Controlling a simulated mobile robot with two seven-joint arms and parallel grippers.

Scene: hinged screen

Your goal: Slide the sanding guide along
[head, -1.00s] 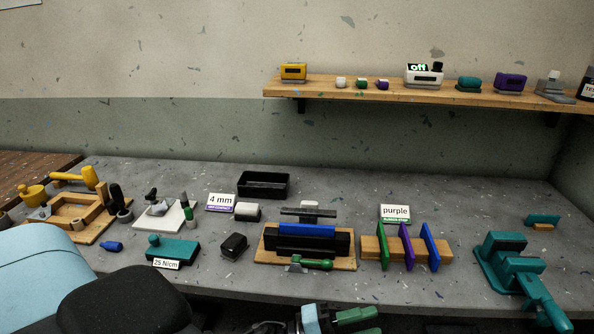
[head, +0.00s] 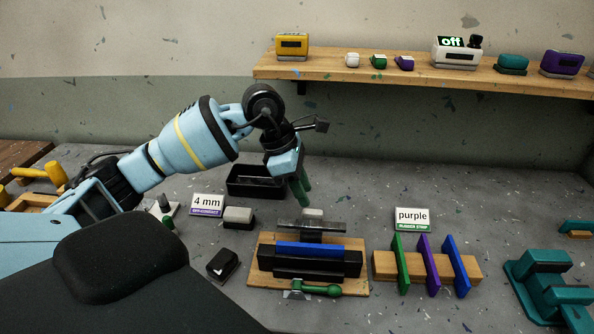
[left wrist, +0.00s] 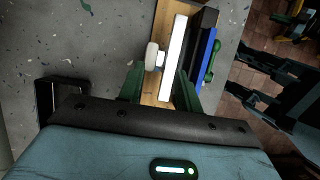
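The sanding guide appears to be the grey plate (head: 311,226) with a pale knob (head: 312,213), at the back of a wooden board (head: 258,270) with black rails and a blue bar (head: 308,249). My left gripper (head: 302,192) hangs above and behind it, green fingers pointing down. In the left wrist view, the fingers (left wrist: 158,85) are apart, with the pale knob (left wrist: 152,57) and a white edge of the plate (left wrist: 174,50) ahead between them. The knob looks ungripped; contact cannot be told. My right gripper is not clearly seen.
The "4 mm" sign (head: 207,205) and a grey-white block (head: 238,217) are left of the board. The "purple" sign (head: 412,219) and a rack with green, purple and blue strips (head: 385,266) are at right.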

